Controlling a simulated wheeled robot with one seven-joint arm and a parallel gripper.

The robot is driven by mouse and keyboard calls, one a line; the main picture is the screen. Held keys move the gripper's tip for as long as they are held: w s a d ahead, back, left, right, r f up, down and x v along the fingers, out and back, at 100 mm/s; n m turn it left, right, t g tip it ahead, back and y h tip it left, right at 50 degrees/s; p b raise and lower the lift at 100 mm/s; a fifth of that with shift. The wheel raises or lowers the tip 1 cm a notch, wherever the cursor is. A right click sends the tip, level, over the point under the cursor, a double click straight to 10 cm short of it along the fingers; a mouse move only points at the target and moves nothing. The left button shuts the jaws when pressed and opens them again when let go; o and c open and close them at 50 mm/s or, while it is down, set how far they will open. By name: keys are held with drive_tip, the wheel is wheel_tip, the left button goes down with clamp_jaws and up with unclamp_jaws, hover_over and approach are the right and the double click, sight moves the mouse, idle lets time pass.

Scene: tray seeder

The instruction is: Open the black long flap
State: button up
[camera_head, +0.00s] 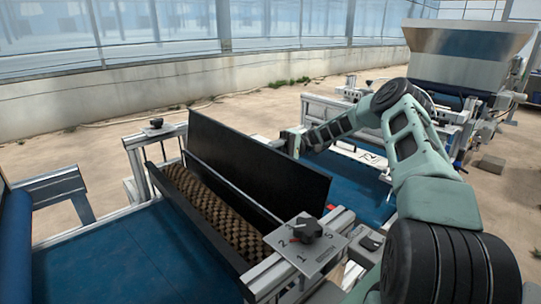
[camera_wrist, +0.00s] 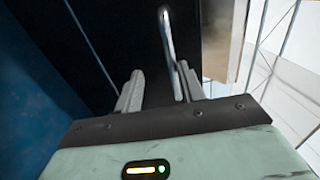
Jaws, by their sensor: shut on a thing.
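The long black flap (camera_head: 258,160) stands raised and steeply tilted along the trough of the seeder, its broad face visible in the head view. The brown textured roller (camera_head: 215,212) beneath shows uncovered. My gripper (camera_head: 293,141) is at the flap's far side, near its upper edge, partly hidden by the flap. In the wrist view, a thin metal handle (camera_wrist: 169,45) lies between the fingers of my gripper (camera_wrist: 160,88), in front of the dark flap (camera_wrist: 105,40). The gripper is shut on this handle; the exact contact is hard to see.
A blue belt (camera_head: 130,262) runs at the front left, and another blue surface (camera_head: 352,182) lies beyond the flap. A numbered dial plate (camera_head: 308,245) with a black knob stands at the trough's near end. A metal hopper (camera_head: 465,50) stands at the back right.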

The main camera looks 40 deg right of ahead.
drive_tip(key=d+b, duration=0.3)
drive_tip(key=d, duration=0.9)
drive_tip(key=shift+w+f+b, duration=0.25)
drive_tip(key=shift+f+b, duration=0.1)
drive_tip(key=shift+f, duration=0.1)
drive_tip(key=shift+r, duration=0.1)
